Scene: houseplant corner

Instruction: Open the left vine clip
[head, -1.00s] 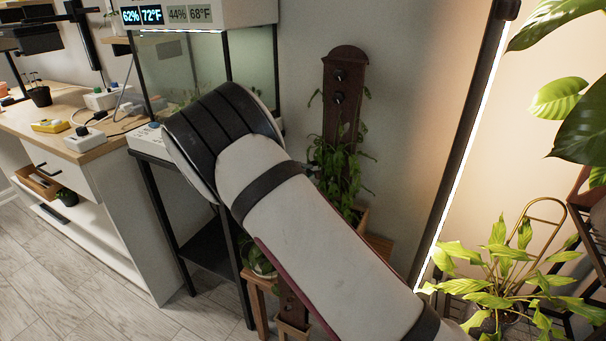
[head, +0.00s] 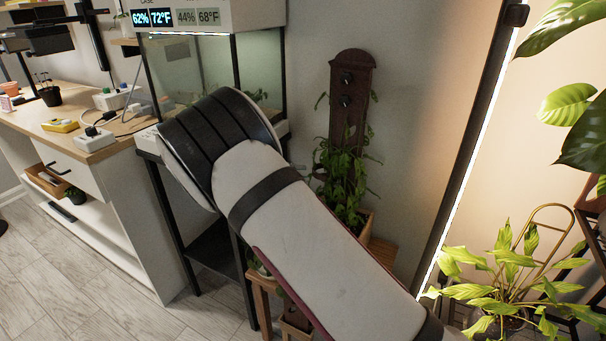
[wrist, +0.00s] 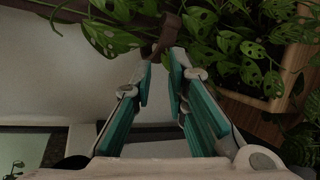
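In the wrist view my gripper (wrist: 160,72) has two teal-padded fingers held apart, with a gap between them. A small brown piece (wrist: 164,36), which looks like a vine clip, is just beyond the fingertips among the vine leaves. I cannot tell whether the fingers touch it, or whether it is open or shut. In the head view a leafy vine (head: 343,172) climbs a dark wooden board (head: 351,110) bearing two dark knobs. My arm hides the gripper there, and I cannot make out the left clip.
A wooden planter (wrist: 276,92) is at the right in the wrist view, with perforated leaves over it. In the head view a glass case (head: 262,75) stands behind my arm, a lit vertical lamp (head: 470,160) right of the vine, and a potted plant (head: 500,280) at lower right.

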